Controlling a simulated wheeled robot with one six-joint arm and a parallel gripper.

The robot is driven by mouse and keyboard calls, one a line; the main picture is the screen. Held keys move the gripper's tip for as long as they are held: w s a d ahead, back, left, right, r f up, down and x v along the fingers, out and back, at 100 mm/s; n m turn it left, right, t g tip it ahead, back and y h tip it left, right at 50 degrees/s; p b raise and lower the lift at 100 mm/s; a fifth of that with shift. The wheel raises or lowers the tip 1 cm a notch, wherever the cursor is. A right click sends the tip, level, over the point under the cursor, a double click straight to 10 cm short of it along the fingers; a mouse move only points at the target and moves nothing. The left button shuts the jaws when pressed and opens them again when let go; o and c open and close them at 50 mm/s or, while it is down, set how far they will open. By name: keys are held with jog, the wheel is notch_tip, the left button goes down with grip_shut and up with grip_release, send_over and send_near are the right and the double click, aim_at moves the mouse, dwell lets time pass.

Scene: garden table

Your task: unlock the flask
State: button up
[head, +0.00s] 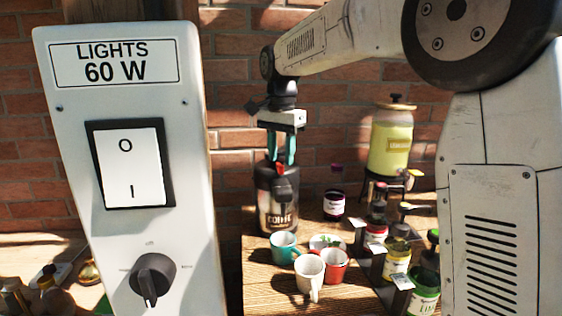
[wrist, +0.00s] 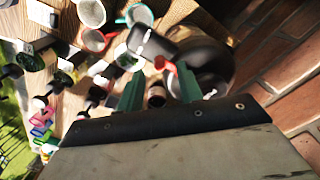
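The flask (head: 277,205) is a dark can with a "COFFEE" label, upright on the wooden table. It has a black top with a small red part (head: 280,169) and a black handle or spout facing the camera. My gripper (head: 282,162) points down just above its top. Its two green fingers are apart. In the wrist view the flask's dark round body (wrist: 215,62) lies beyond the fingers (wrist: 160,92), with the red part (wrist: 160,63) near its black projection. A small dark cylinder shows between the fingers. I cannot tell whether the fingers touch the flask.
A teal mug (head: 284,248), a white mug (head: 309,277) and a red mug (head: 335,265) stand in front of the flask. Several bottles and a yellow drink dispenser (head: 390,148) stand to the right. A light-switch panel (head: 150,250) fills the left; a brick wall is behind.

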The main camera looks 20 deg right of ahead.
jog(key=shift+f, duration=1.2)
grip_shut()
